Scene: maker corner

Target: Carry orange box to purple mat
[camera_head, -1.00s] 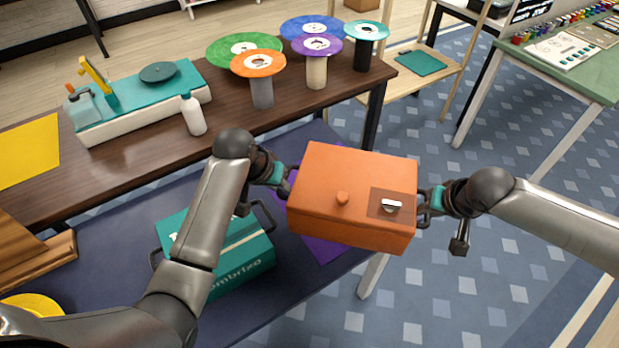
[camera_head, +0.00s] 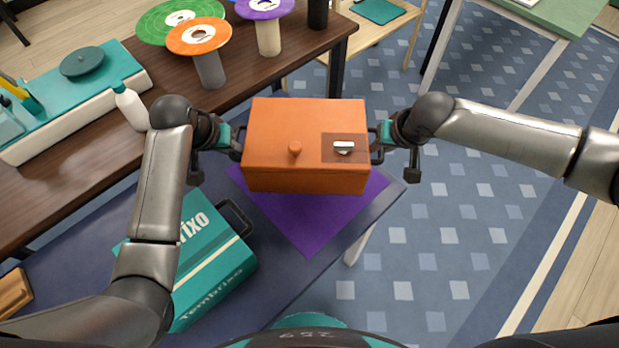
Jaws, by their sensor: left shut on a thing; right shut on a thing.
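The orange box (camera_head: 275,150) has a knob and a latch plate on its face and black handles at its sides. It is held between my two grippers in front of me. My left gripper (camera_head: 236,142) is shut on its left handle and my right gripper (camera_head: 378,143) is shut on its right handle. The purple mat (camera_head: 312,220) lies on the dark blue table, and the box covers its far part. I cannot tell whether the box touches the mat or is just above it.
A teal case (camera_head: 215,265) with a black handle lies on the dark blue table (camera_head: 290,288), left of the mat. Behind is a brown table (camera_head: 60,205) with coloured discs on stands, a white bottle (camera_head: 131,107) and a teal-topped device. Patterned floor is free at right.

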